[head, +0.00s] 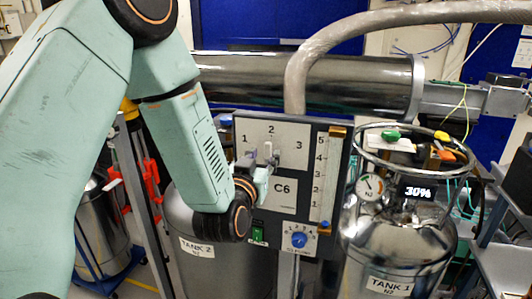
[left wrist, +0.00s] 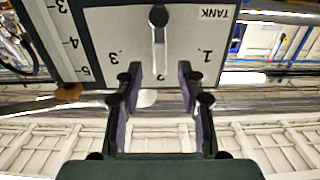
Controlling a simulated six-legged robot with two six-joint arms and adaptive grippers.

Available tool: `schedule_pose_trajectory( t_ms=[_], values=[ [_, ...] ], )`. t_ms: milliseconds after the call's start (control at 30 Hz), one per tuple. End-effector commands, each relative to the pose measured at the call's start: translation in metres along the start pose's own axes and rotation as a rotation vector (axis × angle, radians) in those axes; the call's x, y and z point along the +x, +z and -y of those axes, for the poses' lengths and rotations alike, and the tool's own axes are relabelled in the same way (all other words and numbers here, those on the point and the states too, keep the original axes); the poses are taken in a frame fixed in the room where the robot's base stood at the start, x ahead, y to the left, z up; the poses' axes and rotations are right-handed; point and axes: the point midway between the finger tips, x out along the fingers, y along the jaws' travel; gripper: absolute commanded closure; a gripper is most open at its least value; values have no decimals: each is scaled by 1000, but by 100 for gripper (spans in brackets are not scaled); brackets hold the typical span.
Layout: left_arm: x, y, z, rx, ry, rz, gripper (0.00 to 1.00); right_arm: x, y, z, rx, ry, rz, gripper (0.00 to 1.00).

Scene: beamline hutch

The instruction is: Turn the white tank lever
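The white tank lever (head: 267,150) is on the pale plate of the control panel, pointing up at the 2. In the left wrist view, where the panel appears upside down, the lever (left wrist: 159,48) hangs from its round pivot between the 1 and the 3. My left gripper (head: 260,168) is at the plate, partly hidden by its own wrist. In the left wrist view its fingers (left wrist: 159,82) are open, one on each side of the lever's free end, with gaps showing on both sides. My right gripper is in neither view.
The panel also has a 1-to-5 scale with a brown handle (head: 337,131), a blue knob (head: 299,239) and a green switch (head: 258,232). Tank 1 (head: 390,262), with a gauge and a 30% display, stands to the right. Tank 2 (head: 205,268) stands below my left arm.

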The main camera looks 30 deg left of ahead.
Motion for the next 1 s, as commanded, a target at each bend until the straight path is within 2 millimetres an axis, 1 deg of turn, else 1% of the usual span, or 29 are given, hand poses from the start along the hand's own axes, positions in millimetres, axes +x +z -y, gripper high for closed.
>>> schedule_pose_trajectory(
  t_ms=[33,100,200,300,433,900,967,1000],
  values=[
    [-9,1,0,0,1,3,61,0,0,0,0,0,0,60],
    [-19,0,0,0,1,3,61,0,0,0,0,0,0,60],
    [-31,0,0,0,1,1,61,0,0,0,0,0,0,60],
    [-38,0,0,0,0,0,61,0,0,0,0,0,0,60],
    [-41,-1,0,0,0,-2,61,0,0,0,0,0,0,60],
    [-41,0,0,-3,0,1,61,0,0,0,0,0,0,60],
    [-41,4,-1,-12,4,21,61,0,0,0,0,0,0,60],
    [-41,10,-2,-21,10,48,61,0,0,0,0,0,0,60]
  ],
)
